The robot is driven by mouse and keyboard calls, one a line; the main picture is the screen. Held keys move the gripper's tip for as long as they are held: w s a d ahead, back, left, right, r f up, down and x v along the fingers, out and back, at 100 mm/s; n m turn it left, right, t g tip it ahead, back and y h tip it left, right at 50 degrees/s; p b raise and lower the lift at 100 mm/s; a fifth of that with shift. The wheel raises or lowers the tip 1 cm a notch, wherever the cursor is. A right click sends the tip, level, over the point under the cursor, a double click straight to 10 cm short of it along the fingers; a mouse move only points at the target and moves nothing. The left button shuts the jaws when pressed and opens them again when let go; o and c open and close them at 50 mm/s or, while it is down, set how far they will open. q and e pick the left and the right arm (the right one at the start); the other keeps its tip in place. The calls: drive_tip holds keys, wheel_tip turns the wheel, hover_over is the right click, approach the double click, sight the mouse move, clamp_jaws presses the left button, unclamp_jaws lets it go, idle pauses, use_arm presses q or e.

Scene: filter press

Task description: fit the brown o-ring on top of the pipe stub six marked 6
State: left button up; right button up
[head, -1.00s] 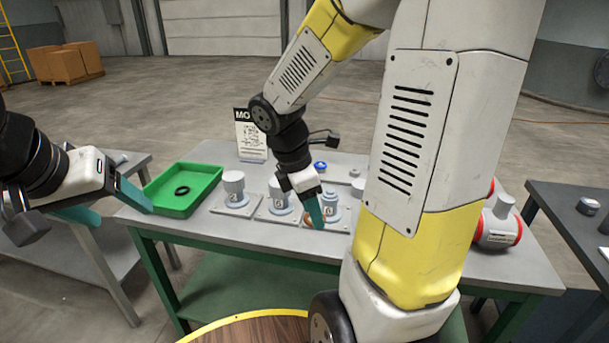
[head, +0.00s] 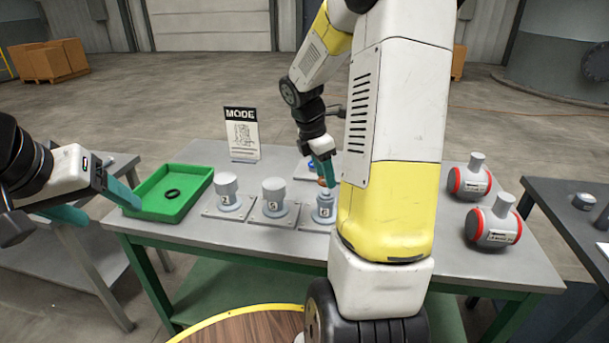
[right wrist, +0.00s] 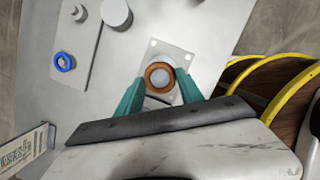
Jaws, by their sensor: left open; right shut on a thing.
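The brown o-ring (head: 325,183) is held between the teal fingertips of my right gripper (head: 323,172), at the top of the third pipe stub (head: 323,207) in the row. I cannot tell whether it touches the stub. In the right wrist view the o-ring (right wrist: 148,74) lies flat between the fingertips, over the stub's square plate (right wrist: 183,56), with grey showing through it. The stub's number is too small to read surely. My left gripper (head: 108,203) is open and empty, left of the green tray.
Two capped grey stubs (head: 273,196) stand left of the third one. The green tray (head: 160,207) holds a black ring (head: 172,194). A sign (head: 241,133) stands behind. Two red-banded fittings (head: 493,222) stand at the right.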

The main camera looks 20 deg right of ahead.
sight(326, 191)
drive_tip(key=shift+f, duration=1.75)
drive_tip(key=shift+f, duration=0.15)
drive_tip(key=o, duration=1.3)
drive_tip(key=v, duration=1.2)
drive_tip(key=s+a+r+m+t+y, duration=0.2)
drive_tip(key=s+a+r+m+t, duration=0.1)
drive_tip(key=s+a+m, duration=0.3)
drive_tip(key=s+a+r+m+t+y, duration=0.3)
drive_tip(key=s+a+m, duration=0.4)
drive_tip(key=s+m, duration=0.4)
drive_tip(key=shift+s+r+m, duration=0.25)
drive_tip(key=shift+r+m, duration=0.1)
drive_tip(key=shift+m, duration=0.15)
